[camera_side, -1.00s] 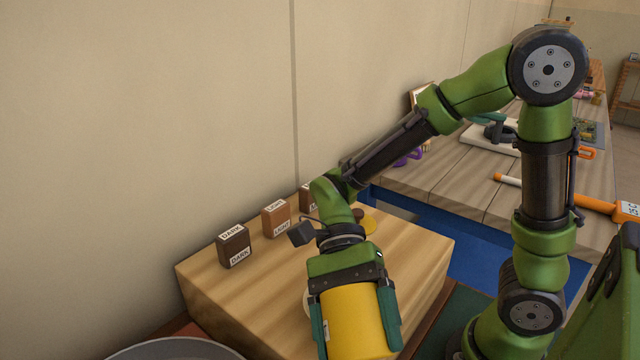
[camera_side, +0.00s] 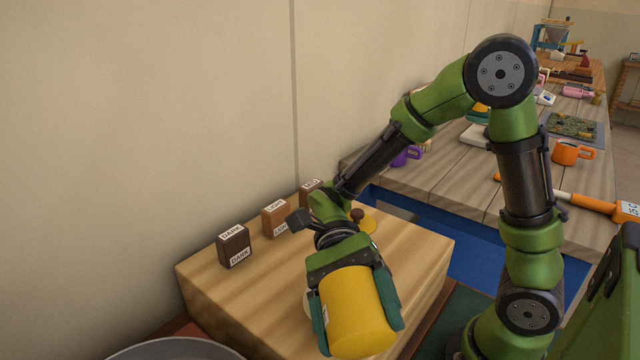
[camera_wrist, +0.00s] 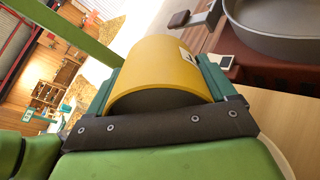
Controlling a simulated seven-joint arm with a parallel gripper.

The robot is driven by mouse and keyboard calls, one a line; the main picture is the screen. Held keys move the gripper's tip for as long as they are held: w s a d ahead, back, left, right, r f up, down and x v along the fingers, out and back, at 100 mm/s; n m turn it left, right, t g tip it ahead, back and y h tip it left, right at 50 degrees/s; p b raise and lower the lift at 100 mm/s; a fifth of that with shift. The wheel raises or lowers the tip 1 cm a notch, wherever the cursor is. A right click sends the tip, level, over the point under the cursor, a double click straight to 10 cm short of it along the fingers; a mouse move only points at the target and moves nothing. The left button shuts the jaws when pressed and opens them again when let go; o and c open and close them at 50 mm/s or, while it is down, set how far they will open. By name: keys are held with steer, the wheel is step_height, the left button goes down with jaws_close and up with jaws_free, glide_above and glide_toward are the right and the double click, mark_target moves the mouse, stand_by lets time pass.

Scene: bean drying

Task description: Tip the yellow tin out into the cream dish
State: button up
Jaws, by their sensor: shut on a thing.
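My gripper (camera_side: 362,310) is shut on the yellow tin (camera_side: 357,305), with one teal finger on each side of it. The tin is held tilted over the near part of the wooden block, and I cannot tell if anything is leaving it. In the wrist view the tin (camera_wrist: 165,65) sits between my fingers, its dark near end facing the palm. The cream dish is mostly hidden behind my gripper; a pale rim (camera_side: 306,303) that may be its edge shows left of the finger.
Small labelled blocks, including a dark one (camera_side: 234,246) and a lighter brown one (camera_side: 276,218), stand along the back of the wooden block (camera_side: 425,255). A grey pan (camera_side: 175,349) is at bottom left.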

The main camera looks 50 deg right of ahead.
mark_target(355, 284)
steer(key=shift+w+d+r+g+y, duration=0.15)
steer(key=shift+r+g+y, duration=0.25)
steer(key=shift+g+y, duration=0.1)
steer(key=shift+w+d+r+g+y, duration=0.2)
steer(key=shift+r+g+y, duration=0.1)
steer(key=shift+g+y, duration=0.15)
steer(key=shift+w+d+r+g+y, duration=0.15)
steer(key=shift+r+g+y, duration=0.1)
steer(key=shift+g+y, duration=0.15)
steer(key=shift+a, duration=0.1)
steer(key=shift+w+d+r+g+y, duration=0.4)
steer(key=shift+g+y, duration=0.35)
steer(key=shift+g, duration=0.2)
steer(key=shift+w+d+r+g+y, duration=0.3)
steer(key=shift+w+d+g+y, duration=0.1)
steer(key=shift+g+y, duration=0.45)
